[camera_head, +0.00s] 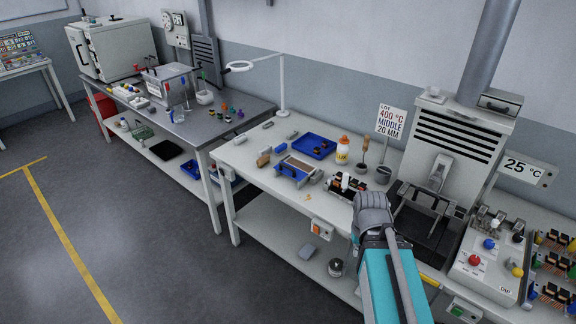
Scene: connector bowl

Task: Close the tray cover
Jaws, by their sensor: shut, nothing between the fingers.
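A small tray-like unit (298,167) lies on the middle bench, with blue end pieces and a flat grey-brown panel between them. Whether that panel is the tray cover, and whether it is open or shut, I cannot tell at this size. A blue open tray (324,152) with low walls lies just behind it. My gripper (371,203) is shut and empty at the end of my teal arm. It appears over the bench's front part, to the right of the tray-like unit and apart from it. Its fingertips are not clearly distinguishable.
A dark rack with red and white parts (346,185) stands just left of my gripper. A white bottle (342,150) and grey pot (383,174) stand behind. A furnace (456,135) and control box (487,262) are at right.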

